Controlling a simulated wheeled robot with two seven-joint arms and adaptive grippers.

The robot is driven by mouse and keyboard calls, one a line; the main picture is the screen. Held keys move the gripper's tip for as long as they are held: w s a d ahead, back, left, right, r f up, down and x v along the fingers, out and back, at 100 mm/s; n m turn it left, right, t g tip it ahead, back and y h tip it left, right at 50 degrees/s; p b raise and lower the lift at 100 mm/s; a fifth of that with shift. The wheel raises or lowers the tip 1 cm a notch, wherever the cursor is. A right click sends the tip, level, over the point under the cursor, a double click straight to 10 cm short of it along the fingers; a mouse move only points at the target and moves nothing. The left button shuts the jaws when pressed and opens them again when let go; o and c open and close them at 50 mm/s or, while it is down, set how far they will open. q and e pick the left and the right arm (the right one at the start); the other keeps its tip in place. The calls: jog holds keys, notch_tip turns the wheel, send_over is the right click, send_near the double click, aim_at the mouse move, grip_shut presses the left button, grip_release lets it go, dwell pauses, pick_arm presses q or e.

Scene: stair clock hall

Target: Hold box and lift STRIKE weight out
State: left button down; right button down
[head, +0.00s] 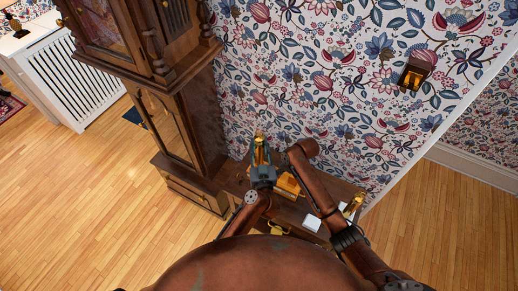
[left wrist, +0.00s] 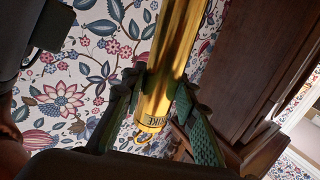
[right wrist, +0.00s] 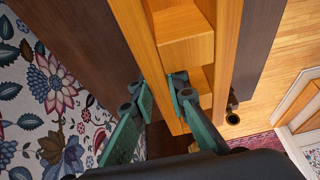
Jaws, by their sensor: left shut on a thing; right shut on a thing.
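The brass STRIKE weight (head: 260,150) stands up from my left gripper (head: 262,168) in the head view. In the left wrist view, the left fingers are shut around the shiny cylinder (left wrist: 170,65), with its STRIKE label (left wrist: 153,121) near one end. The light wooden box (head: 288,184) is on the bench, partly hidden by my arms. In the right wrist view, my right gripper (right wrist: 157,96) is shut on the box (right wrist: 186,52) at its wall. My right fingers are hidden in the head view. I cannot tell whether the weight is fully clear of the box.
The dark bench (head: 290,212) holds a white card (head: 312,222) and another brass cylinder (head: 352,206) to the right. The tall clock case (head: 178,110) stands close on the left. The papered wall (head: 320,80) is right behind, with a lantern (head: 412,76). Open floor (head: 80,190) lies left.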

pick_arm(q)
jog(key=shift+r, duration=0.35)
pick_arm(e)
jog(key=c, duration=1.8)
grip_release()
jog(key=shift+r, duration=0.1)
jog(key=v, duration=1.1)
jog(key=shift+d+r, duration=0.15)
jog(key=shift+r, duration=0.2)
